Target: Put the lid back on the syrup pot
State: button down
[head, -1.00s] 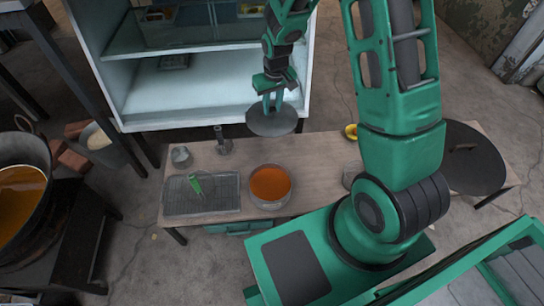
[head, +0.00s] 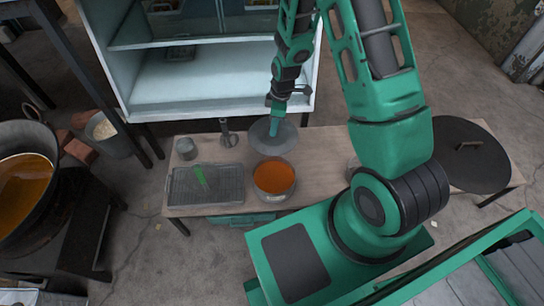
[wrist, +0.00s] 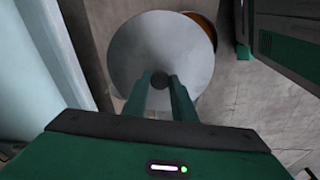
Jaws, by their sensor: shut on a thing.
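The syrup pot (head: 274,193) stands on the table, uncovered, with orange syrup showing inside. My gripper (head: 273,127) is shut on the knob of a round grey lid (head: 285,140) and holds it just behind the pot in the head view. The lid's near edge appears close to the pot's far rim; its exact height is hard to judge. In the wrist view the two green fingers (wrist: 161,82) pinch the dark knob, and the lid (wrist: 155,45) hides most of the pot. An orange sliver of syrup (wrist: 204,22) shows past the lid's upper right edge.
A wire rack tray (head: 225,190) with a green item lies left of the pot. A small tin (head: 186,148) and a metal object (head: 228,138) stand behind it. An open cabinet (head: 210,92) is behind the table. A large black lid (head: 470,170) lies at the right.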

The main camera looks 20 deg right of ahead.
aim_at(275, 148)
jog(key=s+f+n, duration=0.2)
jog(key=n, duration=0.2)
jog(key=s+a+f+n+g, duration=0.1)
jog(key=s+f+n, duration=0.1)
jog(key=f+n, duration=0.1)
jog(key=s+a+f+n, duration=0.1)
jog(key=f+n, duration=0.2)
jog(key=n, duration=0.3)
jog(key=shift+s+a+f, duration=0.2)
jog(key=shift+s, duration=0.2)
notch_tip(275, 148, down, 7)
jog(key=n, duration=0.2)
jog(key=shift+s+f+g, duration=0.2)
jog(key=shift+s+g, duration=0.1)
jog(key=shift+s, duration=0.1)
jog(key=shift+a, duration=0.1)
jog(key=shift+s, duration=0.1)
jog(key=shift+f, duration=0.15)
dwell(1.4)
jog(key=c, duration=0.9)
grip_release()
